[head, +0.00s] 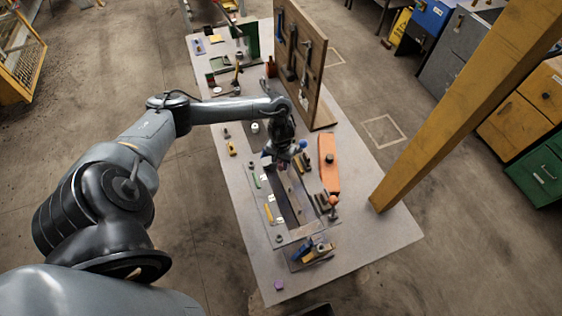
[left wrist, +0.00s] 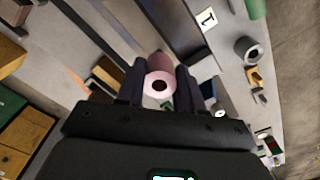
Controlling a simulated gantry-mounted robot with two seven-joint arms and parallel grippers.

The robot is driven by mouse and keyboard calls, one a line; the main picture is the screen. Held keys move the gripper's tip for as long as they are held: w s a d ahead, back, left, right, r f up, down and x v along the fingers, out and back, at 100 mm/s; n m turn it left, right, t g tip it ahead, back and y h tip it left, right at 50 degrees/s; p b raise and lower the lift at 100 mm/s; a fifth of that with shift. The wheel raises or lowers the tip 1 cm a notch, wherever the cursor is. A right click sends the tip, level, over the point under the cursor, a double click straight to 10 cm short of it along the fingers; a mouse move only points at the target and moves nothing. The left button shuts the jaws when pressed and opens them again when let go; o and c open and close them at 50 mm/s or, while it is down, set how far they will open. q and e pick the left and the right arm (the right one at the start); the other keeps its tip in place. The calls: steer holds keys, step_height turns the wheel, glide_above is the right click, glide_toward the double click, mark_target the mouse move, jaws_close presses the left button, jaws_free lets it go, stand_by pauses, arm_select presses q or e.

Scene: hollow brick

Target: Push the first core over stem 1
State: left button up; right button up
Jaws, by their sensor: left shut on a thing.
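My left gripper (head: 283,152) is over the middle of the long grey table. In the left wrist view its two dark fingers (left wrist: 160,88) are shut on a pink hollow cylinder, the core (left wrist: 160,64), with its round open end facing the camera. A white tag marked 1 (left wrist: 207,17) lies on the surface up and to the right of the core. I cannot make out stem 1, or tell whether the core is around it. My right gripper is not in view.
A grey ring (left wrist: 247,48) and a green cylinder (left wrist: 257,7) lie to the right in the wrist view. An orange bar (head: 329,165) lies right of my gripper. An upright tool board (head: 300,62) stands behind it. A blue clamp-like tool (head: 304,252) is at the near end.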

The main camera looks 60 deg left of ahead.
arm_select(q)
steer(key=shift+f, duration=0.9)
steer(key=shift+f+b, duration=0.4)
steer(key=shift+f, duration=0.3)
steer(key=o, duration=1.1)
steer(key=shift+r, duration=0.1)
step_height(320, 180, up, 11)
steer(key=shift+f+p, duration=0.15)
steer(key=shift+p, duration=0.35)
